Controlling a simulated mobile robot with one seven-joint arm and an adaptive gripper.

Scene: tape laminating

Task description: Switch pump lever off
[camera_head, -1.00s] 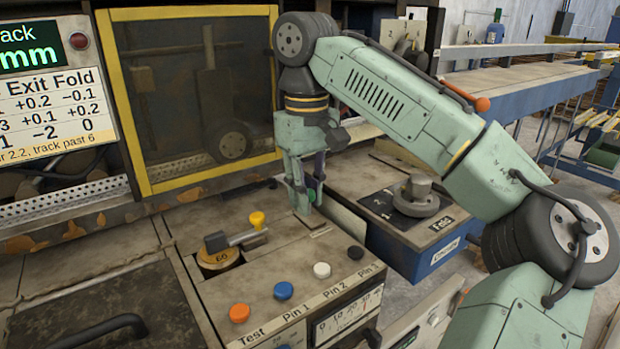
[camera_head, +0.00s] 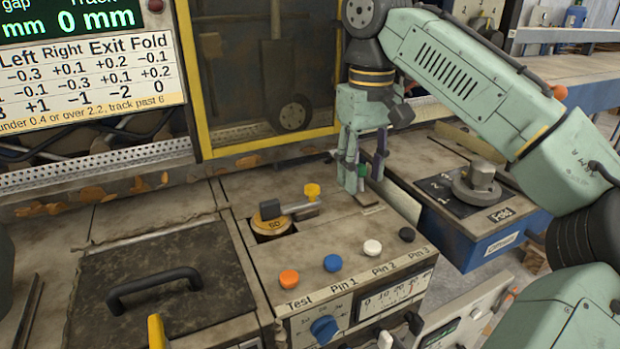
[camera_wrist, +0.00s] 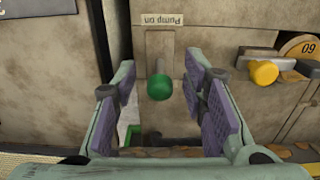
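The pump lever has a round green knob, which shows in the wrist view (camera_wrist: 160,87) below a slot with an upside-down "Pump on" label (camera_wrist: 162,19). In the head view the green knob (camera_head: 362,171) is partly hidden by my fingers. My gripper (camera_head: 364,180) points down over the right back of the console. In the wrist view my gripper (camera_wrist: 165,100) is open, its purple-padded fingers on either side of the knob with clear gaps. No contact with the knob shows.
A yellow-knobbed lever (camera_head: 312,190) on a "60" dial stands left of my gripper. Orange (camera_head: 289,279), blue (camera_head: 333,263), white and black buttons line the console front. A yellow-framed window (camera_head: 262,75) stands behind. A blue box (camera_head: 470,240) with a grey knob is at right.

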